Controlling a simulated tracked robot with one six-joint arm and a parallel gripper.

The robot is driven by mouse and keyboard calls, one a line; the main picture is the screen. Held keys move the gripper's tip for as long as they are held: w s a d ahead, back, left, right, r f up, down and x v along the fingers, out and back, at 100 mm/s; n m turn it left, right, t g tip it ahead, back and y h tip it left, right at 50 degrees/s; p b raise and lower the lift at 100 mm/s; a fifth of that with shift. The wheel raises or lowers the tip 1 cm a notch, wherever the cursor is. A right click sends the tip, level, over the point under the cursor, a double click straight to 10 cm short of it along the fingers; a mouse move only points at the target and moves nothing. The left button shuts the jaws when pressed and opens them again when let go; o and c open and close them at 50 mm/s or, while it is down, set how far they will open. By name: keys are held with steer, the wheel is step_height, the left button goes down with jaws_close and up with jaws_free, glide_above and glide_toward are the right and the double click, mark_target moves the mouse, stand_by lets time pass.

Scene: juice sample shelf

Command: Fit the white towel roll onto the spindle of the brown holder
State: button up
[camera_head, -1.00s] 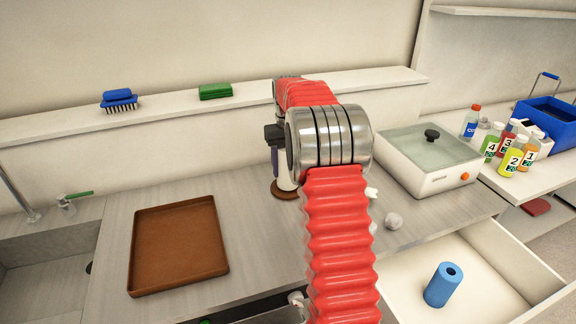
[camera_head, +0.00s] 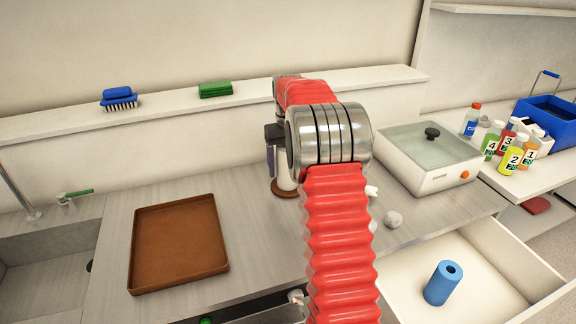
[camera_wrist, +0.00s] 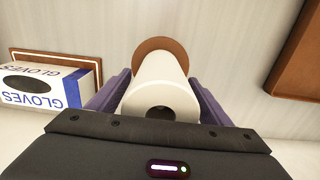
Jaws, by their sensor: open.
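The white towel roll (camera_wrist: 160,88) stands over the round brown base of the holder (camera_wrist: 161,47), centred on it in the wrist view. A dark hole shows in its near end; the spindle inside cannot be made out. In the head view, part of the roll (camera_head: 288,181) shows just above the brown base (camera_head: 284,191), mostly hidden by my arm. My gripper (camera_wrist: 158,78) is open, with one purple finger on each side of the roll. Its finger (camera_head: 270,160) also shows left of the roll in the head view.
A gloves box (camera_wrist: 38,86) lies left in the wrist view. In the head view, a brown tray (camera_head: 180,289) lies left on the counter and a white bath (camera_head: 440,184) stands right. A drawer (camera_head: 478,232) with a blue roll (camera_head: 442,285) is open at front right.

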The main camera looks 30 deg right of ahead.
step_height(320, 180, up, 13)
steer(key=shift+w+r, duration=0.1)
steer(key=shift+r, duration=0.25)
stand_by(0.3)
stand_by(0.4)
steer(key=shift+a+r, duration=0.3)
steer(key=shift+a, duration=0.05)
steer(key=s+a+r+n+t, duration=0.1)
steer(key=s+a+r, duration=0.2)
steer(key=s+a, duration=0.5)
steer(key=s+a+r+t, duration=0.25)
steer(key=s+a, duration=0.25)
steer(key=a, duration=0.5)
steer(key=s+a+f+n+t, duration=0.1)
steer(key=s+a+f, duration=0.4)
steer(key=s, duration=0.4)
steer(key=s+a+f+t, duration=0.1)
steer(key=s+a+f, duration=0.4)
steer(key=s, duration=0.5)
steer(key=shift+a+f+n, duration=0.15)
steer(key=shift+a+n, duration=0.25)
